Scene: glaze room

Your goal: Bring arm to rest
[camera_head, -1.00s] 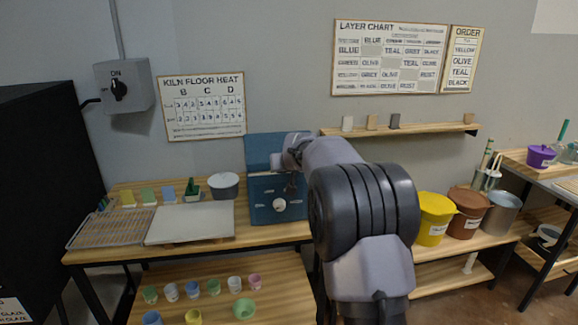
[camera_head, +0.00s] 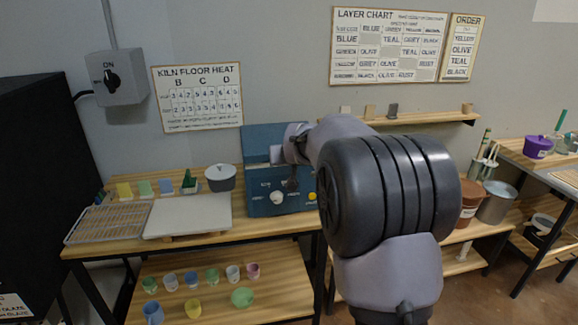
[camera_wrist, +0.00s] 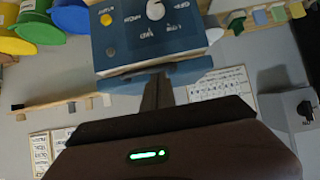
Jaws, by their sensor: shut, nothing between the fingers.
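My arm rises in front of the worktable in the head view and bends away from the camera. In the wrist view my gripper (camera_wrist: 158,84) shows as a narrow dark pair of closed fingers. The blue box (camera_wrist: 135,45) with a white knob (camera_wrist: 156,10) and a yellow button (camera_wrist: 106,19) lies beyond them. I cannot tell how wide the gap to the box is.
The worktable holds a wire rack (camera_head: 108,224), a pale board (camera_head: 188,215) and a grey pot (camera_head: 220,178). Several small cups stand on the shelf below. A wall shelf (camera_head: 420,118) is behind my arm. A brown bucket (camera_head: 470,203) and a metal bucket (camera_head: 498,203) stand right.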

